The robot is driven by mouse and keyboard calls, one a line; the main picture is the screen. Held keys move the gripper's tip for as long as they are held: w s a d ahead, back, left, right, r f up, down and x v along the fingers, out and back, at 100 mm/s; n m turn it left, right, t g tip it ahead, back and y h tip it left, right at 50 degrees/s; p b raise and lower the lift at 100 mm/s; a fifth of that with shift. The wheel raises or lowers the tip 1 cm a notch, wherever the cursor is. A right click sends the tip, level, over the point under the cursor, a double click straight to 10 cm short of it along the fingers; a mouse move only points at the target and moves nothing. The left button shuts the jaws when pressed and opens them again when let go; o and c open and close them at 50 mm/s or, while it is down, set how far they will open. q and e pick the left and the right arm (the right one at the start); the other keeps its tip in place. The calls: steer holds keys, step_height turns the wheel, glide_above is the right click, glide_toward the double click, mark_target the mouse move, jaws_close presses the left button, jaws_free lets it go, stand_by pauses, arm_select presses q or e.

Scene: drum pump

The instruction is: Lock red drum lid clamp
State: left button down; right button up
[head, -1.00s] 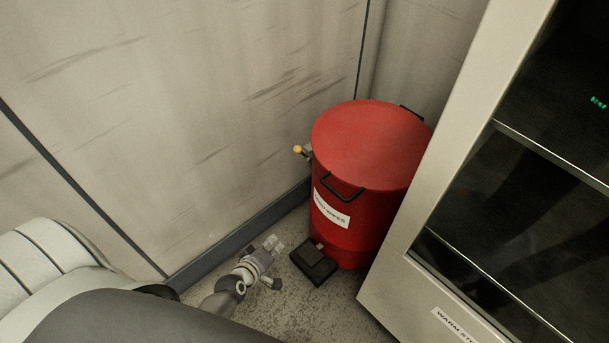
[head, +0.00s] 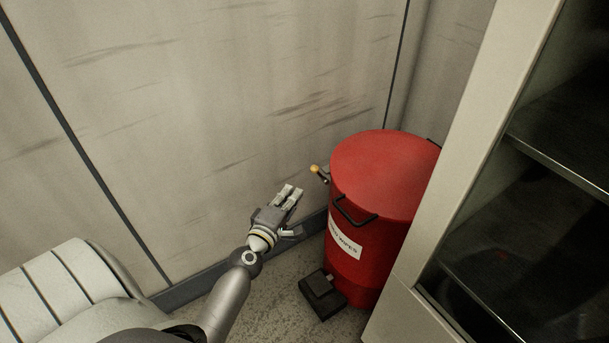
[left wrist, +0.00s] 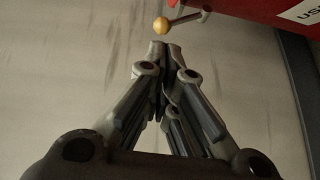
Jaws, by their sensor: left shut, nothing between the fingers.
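The red drum (head: 350,265) stands upright on the floor in the corner, with its red lid (head: 385,165) on top. The lid clamp (head: 319,172), a small lever with a yellow knob, sticks out from the left of the drum near the rim. In the left wrist view the yellow knob (left wrist: 161,25) and its grey lever show at the top, beside the drum's red edge (left wrist: 250,10). My left gripper (head: 291,191) is shut and empty, below and left of the knob and apart from it. The fingertips point toward the knob. My right gripper is not in view.
A black pedal (head: 322,295) juts out at the drum's foot. A pale cabinet (head: 470,130) with dark shelves stands close on the right. The pale wall (head: 200,110) runs behind my left gripper. A black handle (head: 354,212) sits on the drum's front.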

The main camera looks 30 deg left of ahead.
arm_select(q)
steer(key=x, duration=0.8)
steer(key=shift+w, duration=0.35)
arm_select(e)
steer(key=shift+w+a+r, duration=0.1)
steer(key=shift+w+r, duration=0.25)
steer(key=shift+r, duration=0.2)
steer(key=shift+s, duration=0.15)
arm_select(q)
steer(key=shift+w+d+r+p, duration=0.25)
steer(key=shift+w+r+p, duration=0.2)
steer(key=shift+w+r, duration=0.25)
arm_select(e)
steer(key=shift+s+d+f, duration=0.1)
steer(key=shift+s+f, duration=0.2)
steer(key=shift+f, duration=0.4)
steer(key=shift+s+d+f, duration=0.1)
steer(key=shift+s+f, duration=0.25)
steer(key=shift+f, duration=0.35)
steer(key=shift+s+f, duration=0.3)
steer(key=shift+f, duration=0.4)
arm_select(q)
steer(key=shift+s, duration=0.1)
steer(key=f+v, duration=0.1)
steer(key=v, duration=1.1)
steer(key=shift+r, duration=0.45)
steer(key=shift+f, duration=0.1)
